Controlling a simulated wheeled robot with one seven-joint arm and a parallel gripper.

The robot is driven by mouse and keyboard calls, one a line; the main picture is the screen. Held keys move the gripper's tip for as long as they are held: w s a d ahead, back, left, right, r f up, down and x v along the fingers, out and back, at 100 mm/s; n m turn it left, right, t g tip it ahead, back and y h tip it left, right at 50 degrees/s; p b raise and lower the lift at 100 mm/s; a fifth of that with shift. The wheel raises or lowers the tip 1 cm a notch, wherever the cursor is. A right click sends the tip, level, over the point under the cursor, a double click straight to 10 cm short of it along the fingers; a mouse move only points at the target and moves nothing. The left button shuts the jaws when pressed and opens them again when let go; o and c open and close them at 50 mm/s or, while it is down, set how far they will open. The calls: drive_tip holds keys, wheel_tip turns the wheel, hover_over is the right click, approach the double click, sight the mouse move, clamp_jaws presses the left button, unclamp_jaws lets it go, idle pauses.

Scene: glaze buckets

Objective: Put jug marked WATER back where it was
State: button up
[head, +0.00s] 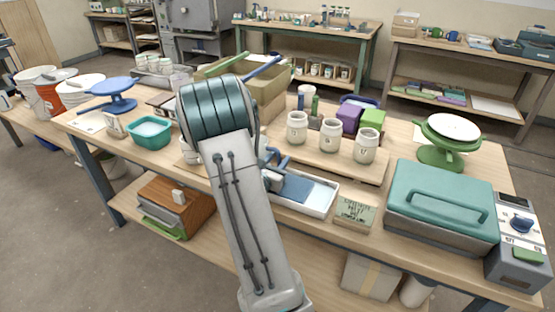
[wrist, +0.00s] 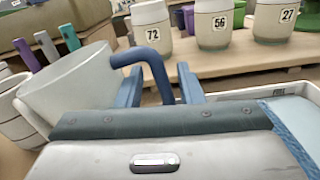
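The jug (wrist: 70,88) is a pale, wide vessel with a blue handle (wrist: 152,58), at the left of the wrist view. It looks tilted against the upright jars behind it. No WATER marking shows on the side I see. In the head view my gripper (head: 275,161) is partly behind my arm, above the table near the white tray, and the jug's body is mostly hidden there.
A white tray (head: 318,207) with a blue pad lies right of my gripper. Three numbered jars (head: 330,136) stand on a board behind. A teal basin (head: 149,134) is left.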

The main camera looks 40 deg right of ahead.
drive_tip(key=shift+s+f+p, duration=0.1)
drive_tip(key=shift+f+p, duration=0.05)
drive_tip(key=shift+p, duration=0.25)
drive_tip(key=v, duration=0.7)
drive_tip(key=b+v, duration=0.1)
drive_tip(key=v, duration=0.3)
drive_tip(key=shift+a+r, duration=0.35)
drive_tip(key=shift+r, duration=0.05)
drive_tip(key=s+a+r+m+g+y, duration=0.1)
drive_tip(key=s+a+m+g+y, duration=0.15)
drive_tip(key=s+m+g, duration=0.35)
drive_tip(key=s+a+r+m+g+y, duration=0.1)
drive_tip(key=s+r+m+g+y, duration=0.2)
drive_tip(key=s+m, duration=0.4)
drive_tip(key=a+r+m+t+y, duration=0.2)
drive_tip(key=a+m+y, duration=0.6)
drive_tip(key=a, duration=1.1)
drive_tip(key=s+t+y, duration=0.1)
drive_tip(key=t+y, duration=0.1)
drive_tip(key=y, duration=0.1)
drive_tip(key=shift+m, duration=0.3)
drive_tip(key=shift+d+r+y, duration=0.1)
drive_tip(key=shift+r+y, duration=0.05)
drive_tip(key=shift+y, duration=0.1)
